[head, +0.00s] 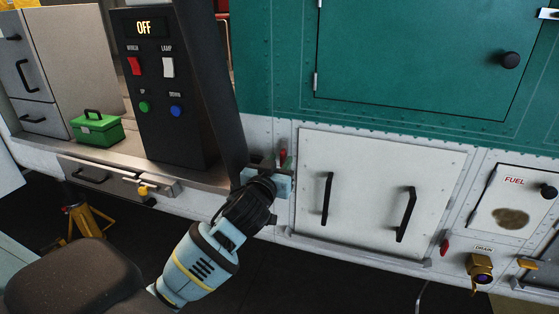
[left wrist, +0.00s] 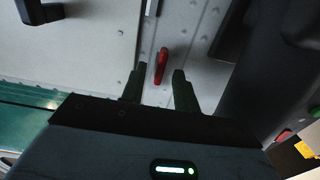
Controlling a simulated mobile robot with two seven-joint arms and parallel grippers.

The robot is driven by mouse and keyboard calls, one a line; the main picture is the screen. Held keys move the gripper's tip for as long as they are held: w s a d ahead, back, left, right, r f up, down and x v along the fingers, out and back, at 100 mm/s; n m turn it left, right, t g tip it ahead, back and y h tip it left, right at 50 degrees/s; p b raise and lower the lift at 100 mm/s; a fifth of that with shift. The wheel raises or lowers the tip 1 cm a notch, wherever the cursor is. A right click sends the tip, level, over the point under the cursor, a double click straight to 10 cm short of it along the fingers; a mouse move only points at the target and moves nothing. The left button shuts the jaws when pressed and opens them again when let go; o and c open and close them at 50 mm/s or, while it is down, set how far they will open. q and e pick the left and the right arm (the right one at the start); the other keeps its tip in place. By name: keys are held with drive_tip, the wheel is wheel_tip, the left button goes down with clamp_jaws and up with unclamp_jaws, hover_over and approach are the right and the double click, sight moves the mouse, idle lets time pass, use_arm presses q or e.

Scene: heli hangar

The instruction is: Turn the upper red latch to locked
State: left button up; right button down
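A small red latch (head: 283,156) sits on the grey-white hull strip at the upper left of the white panel (head: 372,180). It is partly hidden behind my left gripper (head: 276,168) in the head view. In the left wrist view the red latch (left wrist: 161,66) is a slim handle, nearly upright and slightly tilted. My left gripper (left wrist: 157,80) is open there, with a dark finger on each side. The latch shows between and just beyond the fingertips, with gaps on both sides; I cannot tell the exact depth. My right gripper is not in view.
The panel has two black handles (head: 327,198). Another red part (head: 445,246) is at its lower right, near the brass drain fitting (head: 480,268). A dark control box (head: 170,100) reading OFF stands close left of my left gripper. A green toolbox (head: 97,129) sits farther left.

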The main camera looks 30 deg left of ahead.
use_arm(q)
drive_tip(key=shift+w+a, duration=0.15)
drive_tip(key=shift+w, duration=0.5)
drive_tip(key=shift+c, duration=0.2)
clamp_jaws()
